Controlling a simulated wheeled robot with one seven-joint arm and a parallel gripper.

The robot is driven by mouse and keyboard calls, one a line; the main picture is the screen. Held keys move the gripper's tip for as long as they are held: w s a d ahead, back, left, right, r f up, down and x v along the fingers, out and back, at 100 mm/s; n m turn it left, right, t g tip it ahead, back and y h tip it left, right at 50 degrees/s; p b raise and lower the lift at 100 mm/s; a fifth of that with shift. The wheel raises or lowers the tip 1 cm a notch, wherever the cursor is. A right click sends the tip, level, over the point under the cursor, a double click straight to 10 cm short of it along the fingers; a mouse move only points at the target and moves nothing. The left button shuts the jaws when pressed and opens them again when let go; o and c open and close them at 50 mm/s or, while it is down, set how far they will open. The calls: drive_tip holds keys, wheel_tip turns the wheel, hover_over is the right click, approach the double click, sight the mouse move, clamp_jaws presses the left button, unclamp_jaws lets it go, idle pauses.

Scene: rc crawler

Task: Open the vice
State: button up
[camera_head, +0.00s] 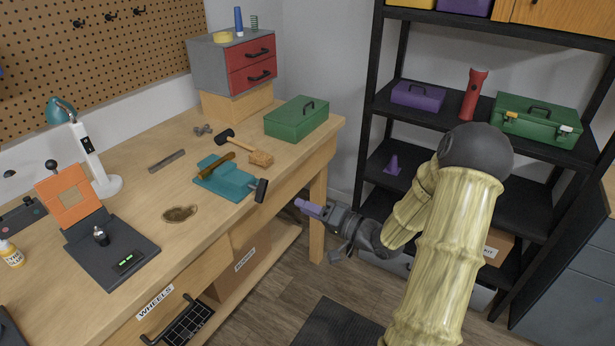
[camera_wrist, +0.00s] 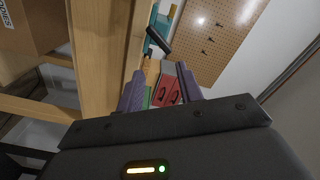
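The teal vice (camera_head: 228,180) sits near the front edge of the wooden workbench. A brown, thin piece (camera_head: 214,166) lies at its jaws; I cannot tell if it is clamped. The vice's black handle (camera_head: 261,190) sticks out past the bench edge, on the side facing my gripper. My gripper (camera_head: 311,208), with purple fingers, is in front of the bench, right of the handle and apart from it. In the wrist view my gripper (camera_wrist: 160,88) has its fingers spread with nothing between them. Part of the teal vice (camera_wrist: 164,20) and the black handle (camera_wrist: 157,41) show beyond the fingers.
A grey drawer unit with red drawers (camera_head: 251,66) is at the back. A bench leg (camera_head: 318,215) is close to my gripper. A black shelf rack (camera_head: 370,100) stands at right.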

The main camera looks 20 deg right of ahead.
drive_tip(key=s+a+r+n+g+h+p, duration=0.2)
drive_tip(key=s+r+g+h+p, duration=0.3)
drive_tip(key=r+p, duration=0.5)
drive_tip(key=s+a+r+n+g+h+p, duration=0.2)
drive_tip(key=s+r+g+h+p, duration=0.3)
drive_tip(key=p, duration=0.8)
drive_tip(key=s+a+r+h, duration=0.1)
drive_tip(key=s+r, duration=0.2)
drive_tip(key=r, duration=0.2)
drive_tip(key=shift+s+a+r, duration=0.15)
drive_tip(key=shift+a+r, duration=0.15)
drive_tip(key=shift+r, duration=0.05)
